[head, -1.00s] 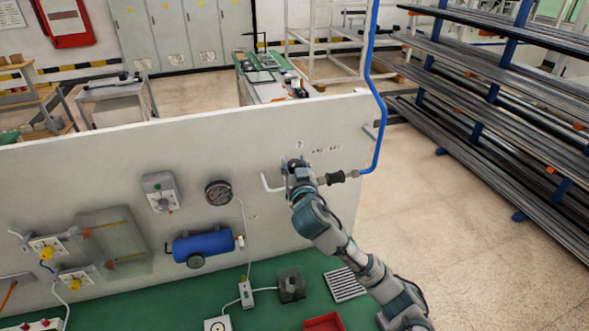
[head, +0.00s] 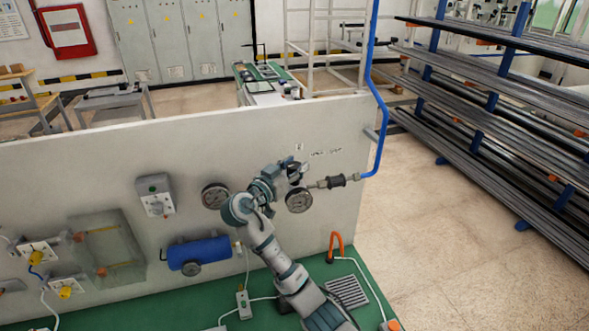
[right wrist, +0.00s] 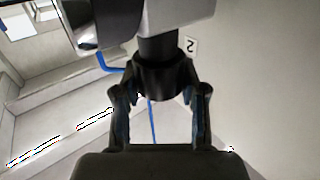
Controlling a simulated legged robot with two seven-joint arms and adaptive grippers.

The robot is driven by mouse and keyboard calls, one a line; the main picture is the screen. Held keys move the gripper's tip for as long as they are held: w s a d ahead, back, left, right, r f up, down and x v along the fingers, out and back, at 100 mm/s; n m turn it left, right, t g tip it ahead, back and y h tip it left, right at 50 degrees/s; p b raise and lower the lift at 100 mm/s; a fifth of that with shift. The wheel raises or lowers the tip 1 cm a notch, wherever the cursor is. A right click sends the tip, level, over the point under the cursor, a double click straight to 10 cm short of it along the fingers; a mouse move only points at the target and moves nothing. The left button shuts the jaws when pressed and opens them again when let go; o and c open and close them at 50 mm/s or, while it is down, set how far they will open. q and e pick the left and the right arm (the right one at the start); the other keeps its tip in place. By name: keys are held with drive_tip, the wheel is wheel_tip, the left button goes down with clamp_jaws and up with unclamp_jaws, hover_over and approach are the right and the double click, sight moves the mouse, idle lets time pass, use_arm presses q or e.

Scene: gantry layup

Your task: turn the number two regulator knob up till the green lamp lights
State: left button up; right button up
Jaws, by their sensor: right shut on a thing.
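My right gripper (head: 284,171) is at the regulator on the upright white panel, coming at it from the left. In the right wrist view its two fingers (right wrist: 162,90) are closed around the dark round regulator knob (right wrist: 161,76). A tag marked 2 (right wrist: 191,46) is beside that regulator. A round gauge (head: 299,200) hangs just below the gripper in the head view. My left gripper is out of view.
A black fitting (head: 337,181) and blue pipe (head: 378,130) lie right of the regulator. Another gauge (head: 215,196) and a blue tank (head: 199,254) are to the left.

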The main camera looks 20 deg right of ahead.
drive_tip(key=shift+r+m+g+h, duration=0.15)
drive_tip(key=shift+m+g+h, duration=0.25)
drive_tip(key=shift+g, duration=0.1)
drive_tip(key=o, duration=1)
drive_tip(key=shift+o, duration=0.8)
drive_tip(key=shift+w+a, duration=0.1)
drive_tip(key=shift+w, duration=0.05)
drive_tip(key=shift+s+a, duration=0.2)
drive_tip(key=v, duration=1.1)
drive_tip(key=shift+a, duration=0.35)
drive_tip(key=shift+d, duration=0.1)
